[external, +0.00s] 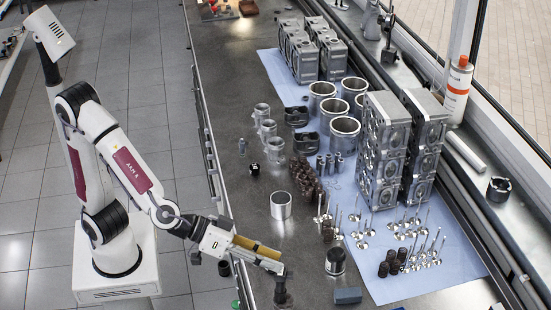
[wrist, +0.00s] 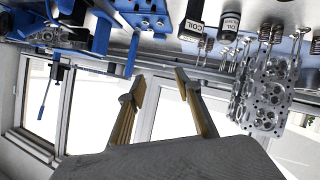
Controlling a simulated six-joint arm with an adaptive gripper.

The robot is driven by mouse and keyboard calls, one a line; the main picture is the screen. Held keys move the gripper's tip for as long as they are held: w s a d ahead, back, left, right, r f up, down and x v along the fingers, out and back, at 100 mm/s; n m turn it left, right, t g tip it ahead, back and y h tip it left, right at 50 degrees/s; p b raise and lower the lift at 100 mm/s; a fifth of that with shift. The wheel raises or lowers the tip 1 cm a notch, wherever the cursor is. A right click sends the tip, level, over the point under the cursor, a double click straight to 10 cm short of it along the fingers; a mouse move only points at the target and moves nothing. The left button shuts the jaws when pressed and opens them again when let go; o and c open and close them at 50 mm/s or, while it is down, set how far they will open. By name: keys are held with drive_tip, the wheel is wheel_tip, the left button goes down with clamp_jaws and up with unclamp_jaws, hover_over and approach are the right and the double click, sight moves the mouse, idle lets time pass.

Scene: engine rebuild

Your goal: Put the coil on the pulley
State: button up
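A dark box (wrist: 197,24) with a white label reading COIL shows at the top of the wrist view, beside a dark labelled bottle. A blue-grey box (external: 348,296) at the bottom of the external view is probably the same one. I cannot pick out the pulley with certainty in either view. My gripper (external: 271,259) reaches over the near-left edge of the bench, left of the box and apart from it. In the wrist view its yellow-lined fingers (wrist: 160,81) stand apart with nothing between them.
The dark bottle (external: 335,262) stands behind the box. Valves, pistons and cylinder heads (external: 384,150) crowd the blue mat (external: 455,262) to the right. A silver ring (external: 281,205) stands on the bench. Blue tool stands (wrist: 148,22) show in the wrist view.

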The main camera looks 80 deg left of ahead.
drive_tip(key=s+a+r+m+g+h, duration=0.2)
drive_tip(key=s+a+r, duration=0.15)
drive_tip(key=a, duration=0.65)
drive_tip(key=s+a+f+g+y, duration=0.2)
drive_tip(key=s+a+f+y, duration=0.1)
drive_tip(key=s+a, duration=0.5)
drive_tip(key=s+a+f+g+y, duration=0.2)
drive_tip(key=s+a, duration=0.6)
drive_tip(key=a, duration=0.5)
drive_tip(key=shift+f+n+y, duration=0.4)
drive_tip(key=shift+f+y, duration=0.2)
drive_tip(key=shift+y, duration=0.1)
